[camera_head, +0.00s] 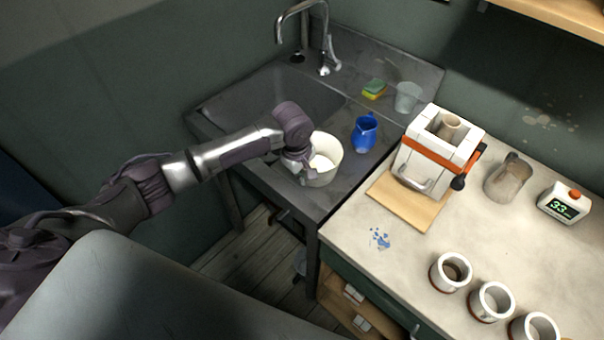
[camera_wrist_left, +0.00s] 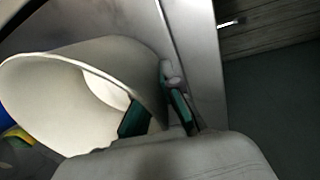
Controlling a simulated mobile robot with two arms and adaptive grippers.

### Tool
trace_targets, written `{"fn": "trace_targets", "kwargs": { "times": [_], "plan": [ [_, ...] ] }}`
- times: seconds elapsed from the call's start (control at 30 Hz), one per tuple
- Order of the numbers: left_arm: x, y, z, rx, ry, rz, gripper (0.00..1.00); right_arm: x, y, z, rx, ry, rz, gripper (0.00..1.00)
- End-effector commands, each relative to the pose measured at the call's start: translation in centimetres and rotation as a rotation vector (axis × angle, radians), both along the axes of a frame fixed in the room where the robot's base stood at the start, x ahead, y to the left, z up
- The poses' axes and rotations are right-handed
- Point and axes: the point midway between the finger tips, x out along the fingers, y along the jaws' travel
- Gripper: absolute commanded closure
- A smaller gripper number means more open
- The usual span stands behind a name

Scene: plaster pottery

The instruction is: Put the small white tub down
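The small white tub (camera_head: 328,167) is over the right-hand drainboard of the grey sink unit, opening upward. I cannot tell whether its base touches the surface. My left gripper (camera_head: 302,166) is at the tub's left side. In the left wrist view the tub (camera_wrist_left: 130,62) fills the left half. There my left gripper (camera_wrist_left: 158,108) has one green-padded finger inside the tub and the other outside, with the wall pinched between them. My right gripper is not in view.
A blue jug (camera_head: 365,134) stands just right of the tub. A sponge (camera_head: 374,89) and a clear cup (camera_head: 408,97) are behind it. The sink basin (camera_head: 270,100) is to the left. A white-and-orange press (camera_head: 436,150) stands on the worktop at right.

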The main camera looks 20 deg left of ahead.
Motion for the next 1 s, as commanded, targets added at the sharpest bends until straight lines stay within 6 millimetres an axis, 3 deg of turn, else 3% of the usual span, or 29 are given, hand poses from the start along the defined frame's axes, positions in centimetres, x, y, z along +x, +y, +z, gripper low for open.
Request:
{"fn": "trace_targets", "kwargs": {
  "times": [0.03,0.13,0.53,0.67,1.0],
  "plan": [
    [0.0,0.0,0.0,0.000,0.000,0.000,0.86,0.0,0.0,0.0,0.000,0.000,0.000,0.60],
    [0.0,0.0,0.0,0.000,0.000,0.000,0.69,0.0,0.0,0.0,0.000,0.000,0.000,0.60],
    [0.0,0.0,0.7,-0.001,-0.002,0.001,0.69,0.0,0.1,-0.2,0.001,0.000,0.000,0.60],
    [-0.2,0.1,2.7,-0.002,-0.004,-0.001,0.69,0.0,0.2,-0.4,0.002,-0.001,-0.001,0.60],
    [-1.1,0.5,9.7,-0.001,-0.005,-0.001,0.69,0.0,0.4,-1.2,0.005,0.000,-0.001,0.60]
  ]
}}
